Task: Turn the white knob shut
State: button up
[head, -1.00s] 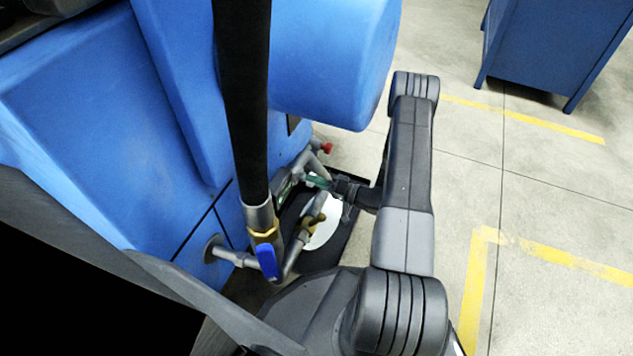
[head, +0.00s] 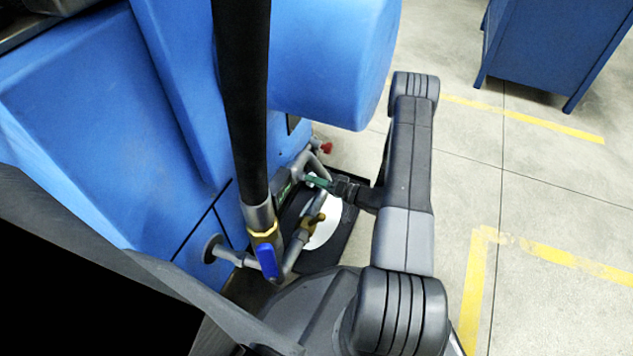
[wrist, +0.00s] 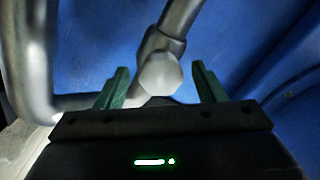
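The knob (wrist: 160,74), pale grey-white with a faceted end, sits on a grey pipe in the wrist view. My gripper (wrist: 160,80) is open, with one green finger on each side of the knob. Gaps show between the fingers and the knob, so neither finger visibly touches it. In the head view my gripper (head: 316,182) reaches in from the right, low beside the blue machine, among the pipes. I cannot make out the knob there.
A black hose (head: 243,100) with a blue lever valve (head: 267,261) hangs in front of the pipes. A brass valve (head: 310,221) and a red knob (head: 327,148) are close by. A white disc (head: 326,228) lies below.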

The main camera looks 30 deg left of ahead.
jog(key=w+d+p, duration=0.1)
jog(key=d+p, duration=0.2)
jog(key=d, duration=1)
jog(key=shift+w+d+p, duration=0.25)
jog(key=shift+d+p, duration=0.05)
jog(key=shift+d, duration=0.1)
jog(key=shift+a, duration=0.15)
jog(key=a+b, duration=0.1)
jog(key=a, duration=0.3)
jog(key=s+a+b, duration=0.1)
jog(key=a, duration=0.4)
jog(key=a+b, duration=0.1)
jog(key=a, duration=0.3)
jog(key=shift+s+a+b, duration=0.25)
jog(key=shift+a+b, duration=0.05)
jog(key=shift+b, duration=0.05)
